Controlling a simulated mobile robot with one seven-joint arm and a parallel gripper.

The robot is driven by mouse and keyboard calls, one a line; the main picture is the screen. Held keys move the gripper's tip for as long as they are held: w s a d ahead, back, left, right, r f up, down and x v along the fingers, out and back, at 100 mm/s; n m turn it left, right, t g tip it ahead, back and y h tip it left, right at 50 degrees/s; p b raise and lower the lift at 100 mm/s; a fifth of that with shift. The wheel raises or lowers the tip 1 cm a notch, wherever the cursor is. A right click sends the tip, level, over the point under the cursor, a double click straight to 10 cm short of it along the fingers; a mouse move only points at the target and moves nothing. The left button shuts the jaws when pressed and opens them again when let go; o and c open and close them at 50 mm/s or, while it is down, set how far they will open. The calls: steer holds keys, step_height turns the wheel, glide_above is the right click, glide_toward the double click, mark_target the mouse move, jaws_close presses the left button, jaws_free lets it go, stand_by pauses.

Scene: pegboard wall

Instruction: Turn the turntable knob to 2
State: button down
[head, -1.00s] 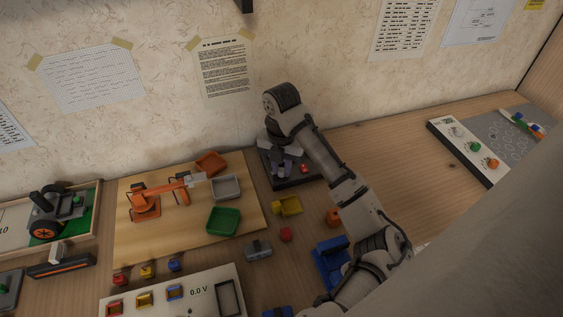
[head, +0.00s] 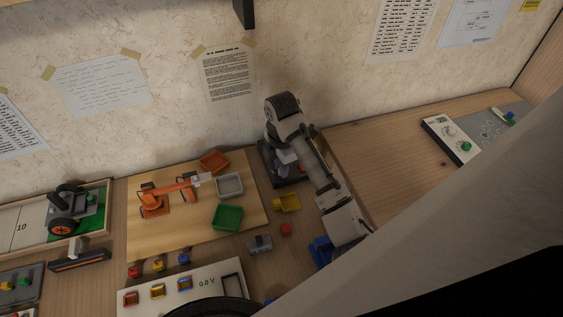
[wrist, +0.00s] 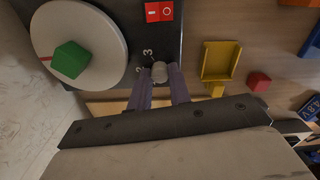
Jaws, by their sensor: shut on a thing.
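The turntable unit is a dark box, seen in the head view (head: 297,181) and in the wrist view (wrist: 165,37). Its round pale platter (wrist: 104,28) carries a green cube (wrist: 71,59) and has a red line on its left. A red rocker switch (wrist: 159,11) sits at the top. The grey knob (wrist: 159,71) is between my fingertips, with printed 2 and 3 to its left; its pointer cannot be made out. My gripper (wrist: 160,82) is shut on the knob. In the head view my arm reaches down over the unit and mostly hides it.
A yellow bin (wrist: 220,62) and a red cube (wrist: 259,82) lie right of the unit in the wrist view. In the head view, a board with an orange robot arm (head: 155,203) and a green tray (head: 228,217) is to the left. Bare bench (head: 375,150) lies to the right.

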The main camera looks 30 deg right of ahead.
steer(key=shift+d+m, duration=0.1)
steer(key=shift+m, duration=0.2)
steer(key=c, duration=1.3)
jaws_free()
step_height(320, 180, up, 14)
steer(key=shift+f, duration=0.1)
